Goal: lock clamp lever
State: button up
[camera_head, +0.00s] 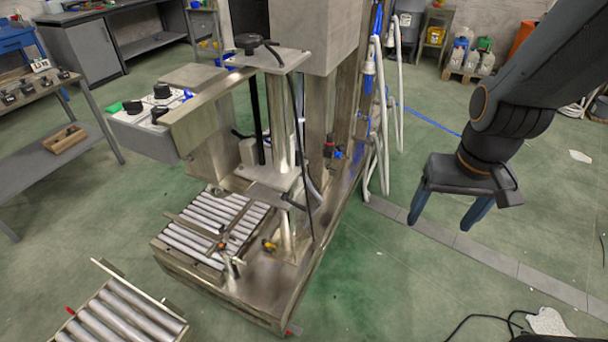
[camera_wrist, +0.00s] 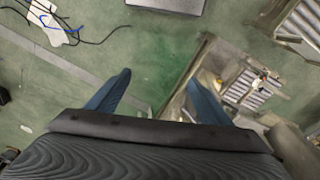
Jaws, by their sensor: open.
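My gripper (camera_head: 441,222) hangs at the right, fingers spread, empty and pointing down over bare floor. Its fingers also show in the wrist view (camera_wrist: 160,78). The metal machine (camera_head: 255,292) with a roller bed (camera_head: 207,226) stands left of it, well apart. Small clamp-like parts sit at the bed's near end: a dark upright one (camera_head: 234,265) with an orange tip beside it, and a yellow one (camera_head: 268,245) by the column. Which of these is the clamp lever, and its position, I cannot tell. The bed (camera_wrist: 240,90) shows small in the wrist view.
A control box (camera_head: 150,125) juts out left. A separate roller conveyor (camera_head: 120,315) is at the lower left. Cables and a white sheet (camera_head: 550,322) lie at the lower right. Floor between gripper and machine is clear.

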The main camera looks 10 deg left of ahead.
aim_at(296, 204)
jog(key=z, duration=0.55)
jog(key=k, duration=1.25)
jog(key=u, duration=0.15)
jog(key=i, duration=0.5)
jog(key=u, duration=0.75)
jog(key=i, duration=0.9)
jog(key=z, duration=0.2)
